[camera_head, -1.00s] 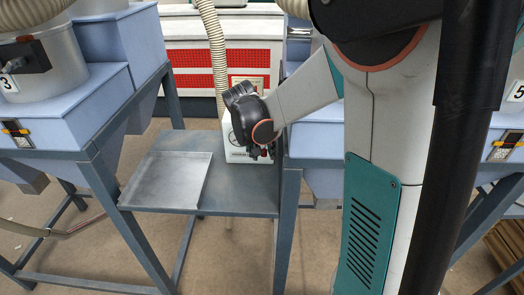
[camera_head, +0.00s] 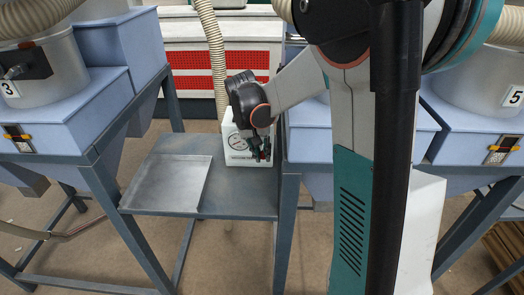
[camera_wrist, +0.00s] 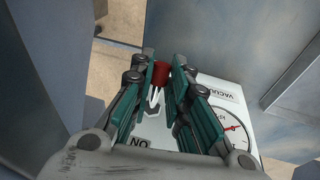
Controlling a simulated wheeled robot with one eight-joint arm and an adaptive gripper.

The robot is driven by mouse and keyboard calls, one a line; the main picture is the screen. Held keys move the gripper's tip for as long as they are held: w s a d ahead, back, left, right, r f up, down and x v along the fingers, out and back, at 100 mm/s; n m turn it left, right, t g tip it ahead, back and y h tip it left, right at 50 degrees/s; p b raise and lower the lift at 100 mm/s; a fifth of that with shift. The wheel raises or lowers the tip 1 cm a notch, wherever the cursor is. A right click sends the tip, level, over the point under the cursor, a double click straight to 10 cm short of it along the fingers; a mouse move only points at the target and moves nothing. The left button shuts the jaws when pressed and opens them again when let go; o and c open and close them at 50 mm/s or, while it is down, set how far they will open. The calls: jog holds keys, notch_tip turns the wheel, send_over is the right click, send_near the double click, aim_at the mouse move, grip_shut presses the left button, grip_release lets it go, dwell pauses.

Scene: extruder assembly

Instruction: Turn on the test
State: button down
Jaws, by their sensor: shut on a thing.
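A white box with a round dial (camera_head: 240,145) stands on the grey metal shelf, at its back right. In the wrist view its face shows the word VACUUM, a gauge with a red needle (camera_wrist: 234,128), and the letters ON. A red knob (camera_wrist: 160,74) sits between the fingertips of my gripper (camera_wrist: 165,68). My gripper (camera_head: 262,155) is shut on the red knob, in front of the right side of the box. The fingers hide part of the box face, so the knob's exact setting cannot be told.
A shallow metal tray (camera_head: 150,205) lies on the left of the shelf (camera_head: 238,205). Blue-grey frame legs (camera_head: 284,235) stand close on the right. Light blue hopper units (camera_head: 60,125) flank the shelf. A ribbed hose (camera_head: 213,50) hangs behind the box.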

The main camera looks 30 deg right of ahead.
aim_at(262, 152)
jog(key=shift+w+d+r+g+y+p, duration=0.15)
jog(key=shift+r+g+y+p, duration=0.5)
jog(key=shift+g, duration=0.75)
jog(key=shift+r+y, duration=0.1)
jog(key=shift+y, duration=0.25)
jog(key=c, duration=1.5)
grip_release()
jog(key=shift+c, duration=0.2)
jog(key=s+v, duration=0.2)
jog(key=v, duration=0.7)
jog(key=shift+d+r, duration=0.35)
jog(key=shift+r, duration=0.25)
